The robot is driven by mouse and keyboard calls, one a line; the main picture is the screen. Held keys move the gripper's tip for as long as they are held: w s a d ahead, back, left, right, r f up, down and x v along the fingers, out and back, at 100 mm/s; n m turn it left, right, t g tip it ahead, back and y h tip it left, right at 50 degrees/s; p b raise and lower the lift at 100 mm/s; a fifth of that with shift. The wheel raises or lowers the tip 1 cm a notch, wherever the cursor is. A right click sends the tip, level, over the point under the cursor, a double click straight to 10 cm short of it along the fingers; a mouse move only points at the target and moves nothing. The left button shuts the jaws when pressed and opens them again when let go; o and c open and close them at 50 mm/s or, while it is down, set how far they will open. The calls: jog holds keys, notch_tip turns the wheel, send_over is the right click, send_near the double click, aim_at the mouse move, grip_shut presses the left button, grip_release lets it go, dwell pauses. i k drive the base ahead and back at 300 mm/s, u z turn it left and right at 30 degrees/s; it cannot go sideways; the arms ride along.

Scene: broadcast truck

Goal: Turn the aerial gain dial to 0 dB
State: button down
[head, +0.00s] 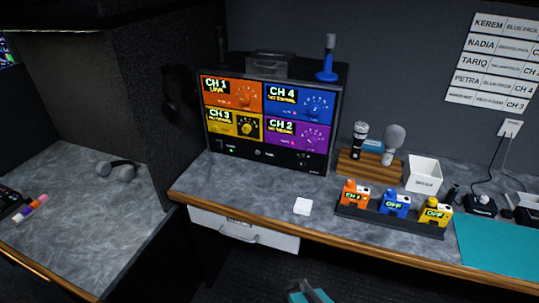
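The receiver unit (204,140) stands at the back of the desk. Its front has four coloured panels: orange CH 1, blue CH 4, yellow CH 3 and purple CH 2, each with a round knob. A black strip below them carries a green light and a small round knob (257,152). No label reading aerial gain or 0 dB is legible, so I cannot tell for sure which knob is that dial. My gripper (312,293) shows only partly at the bottom edge, well below and in front of the desk, apart from the unit. Its fingertips are not clear.
To the right are a pack rack (390,219), a wooden microphone stand (368,171) and a white box (422,176). A drawer (243,229) is under the desk edge.

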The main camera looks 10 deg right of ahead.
aim_at(302, 164)
jog(key=z, duration=0.85)
jog(key=k, duration=0.15)
jog(key=u, duration=3.1)
jog(key=k, duration=0.15)
jog(key=u, duration=0.5)
jog(key=k, duration=1.05)
jog(key=z, duration=0.25)
